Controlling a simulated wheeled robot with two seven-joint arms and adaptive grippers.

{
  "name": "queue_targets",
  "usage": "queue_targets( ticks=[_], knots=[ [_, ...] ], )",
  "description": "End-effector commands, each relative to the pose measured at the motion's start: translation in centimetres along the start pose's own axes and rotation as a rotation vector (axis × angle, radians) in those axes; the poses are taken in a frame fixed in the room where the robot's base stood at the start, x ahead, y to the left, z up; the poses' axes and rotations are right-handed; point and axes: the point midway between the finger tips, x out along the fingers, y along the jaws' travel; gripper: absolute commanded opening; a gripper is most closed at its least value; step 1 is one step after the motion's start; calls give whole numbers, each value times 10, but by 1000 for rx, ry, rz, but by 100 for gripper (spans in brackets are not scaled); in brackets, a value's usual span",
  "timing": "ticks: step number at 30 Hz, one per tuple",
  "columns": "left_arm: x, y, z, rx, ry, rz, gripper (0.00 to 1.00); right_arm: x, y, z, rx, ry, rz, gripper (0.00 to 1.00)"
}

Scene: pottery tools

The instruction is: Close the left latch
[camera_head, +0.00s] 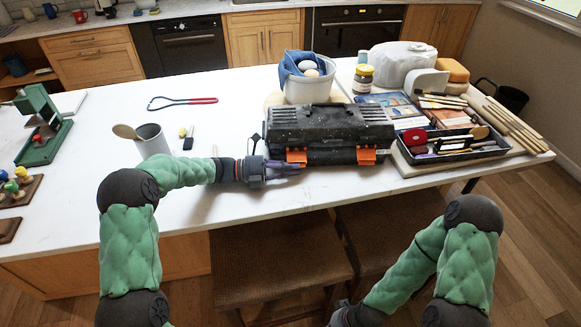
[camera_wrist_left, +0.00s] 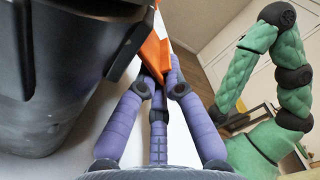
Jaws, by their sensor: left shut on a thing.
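A black toolbox (camera_head: 330,125) with its lid down stands on the white counter. Its orange left latch (camera_head: 296,156) and orange right latch (camera_head: 366,156) are on the front face. My left gripper (camera_head: 286,169) reaches in from the left at the front of the box, its purple fingers shut on the left latch. In the left wrist view the fingertips (camera_wrist_left: 161,78) meet the orange latch (camera_wrist_left: 152,48) beside the dark box wall (camera_wrist_left: 60,70); they partly hide the latch. My right gripper (camera_head: 341,314) is low at the bottom edge, away from the box, its fingers not clear.
A tool tray (camera_head: 490,151) stands right of the box. A white bucket (camera_head: 311,88) with a blue cloth is behind it. A grey cup (camera_head: 152,140) with a wooden spoon stands to the left. Brown stools (camera_head: 275,255) are below the front edge.

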Motion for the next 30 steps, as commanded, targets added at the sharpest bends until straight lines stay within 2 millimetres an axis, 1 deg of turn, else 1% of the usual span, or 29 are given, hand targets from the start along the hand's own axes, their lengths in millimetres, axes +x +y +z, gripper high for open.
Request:
queue_targets(
  ticks=[1, 6, 12, 23, 24, 25, 26, 30],
  knots=[
    [0, -6, 2, -24, 0, -2, 0, -4, -2, 0, 0, 0, 0, 0],
    [0, -16, 2, -180, -1, -2, 0, -18, -6, 1, 0, 0, 0, 0],
    [-1, -22, 2, -316, -1, -2, 0, -27, -10, 1, 0, 0, 0, 0],
    [-1, -21, 1, -341, -1, -2, 0, -27, -10, 1, 0, 0, 0, 0],
    [-1, -21, 1, -341, -1, -2, 18, -27, -10, 1, 0, 0, 0, 0],
    [0, -21, 1, -341, -1, -2, 26, -27, -10, 1, 0, 0, 0, 0],
    [0, -21, 1, -341, -1, -2, 28, -27, -10, 1, 0, 0, 0, 0],
    [0, -20, 1, -342, -1, -1, 28, -27, -10, 1, 0, 0, 0, 0]
  ],
)
